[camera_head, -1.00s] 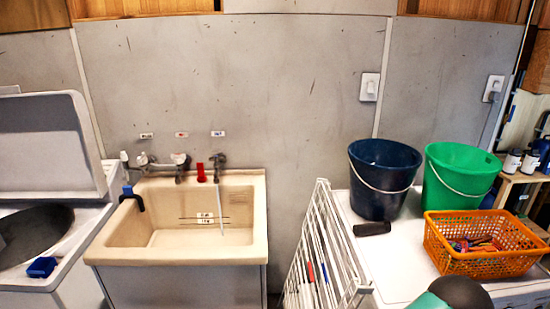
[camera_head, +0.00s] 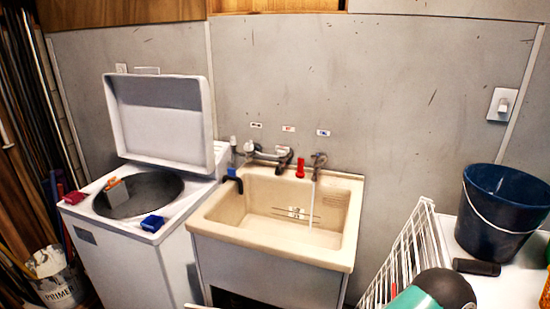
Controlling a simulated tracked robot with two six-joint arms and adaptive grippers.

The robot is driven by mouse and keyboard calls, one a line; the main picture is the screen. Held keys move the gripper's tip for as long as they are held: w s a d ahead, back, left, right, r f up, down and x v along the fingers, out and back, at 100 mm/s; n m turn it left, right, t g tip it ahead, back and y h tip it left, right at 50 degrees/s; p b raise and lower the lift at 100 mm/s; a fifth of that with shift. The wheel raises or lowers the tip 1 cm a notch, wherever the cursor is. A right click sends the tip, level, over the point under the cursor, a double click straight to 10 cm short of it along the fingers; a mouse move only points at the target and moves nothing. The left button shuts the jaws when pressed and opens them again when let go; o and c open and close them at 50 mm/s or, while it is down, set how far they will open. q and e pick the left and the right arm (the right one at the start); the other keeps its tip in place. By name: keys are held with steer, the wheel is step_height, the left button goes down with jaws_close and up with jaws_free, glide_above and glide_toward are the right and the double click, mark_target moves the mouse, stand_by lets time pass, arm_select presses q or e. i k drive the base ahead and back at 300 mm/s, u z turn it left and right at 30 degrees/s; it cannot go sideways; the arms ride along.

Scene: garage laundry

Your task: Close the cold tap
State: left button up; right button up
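The beige utility sink (camera_head: 205,213) stands against the grey wall, with a row of taps above its back rim. The right tap (camera_head: 318,163) sits under a label with blue lettering (camera_head: 323,133), and a thin stream of water (camera_head: 311,205) falls from it into the basin. The middle tap (camera_head: 284,158) sits under a label with red lettering (camera_head: 288,129). A third label (camera_head: 256,125) has dark lettering. The words are too small to read surely, so which tap is cold is not certain. Neither of my grippers is in view.
A white top-loading washer (camera_head: 125,250) with raised lid stands left of the sink. A white drying rack (camera_head: 405,258) stands close at the sink's right. A dark blue bucket (camera_head: 498,213) is on the white surface beyond. A red object (camera_head: 300,168) stands between the taps.

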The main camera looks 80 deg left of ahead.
mark_target(318, 157)
steer(key=u, duration=0.1)
steer(key=i, duration=0.25)
steer(key=u, duration=2.85)
steer(key=k, duration=0.55)
steer(key=u, duration=0.2)
steer(key=i, duration=0.5)
steer(key=z, duration=0.25)
steer(key=k, duration=0.5)
steer(key=u, duration=0.15)
steer(key=i, duration=0.45)
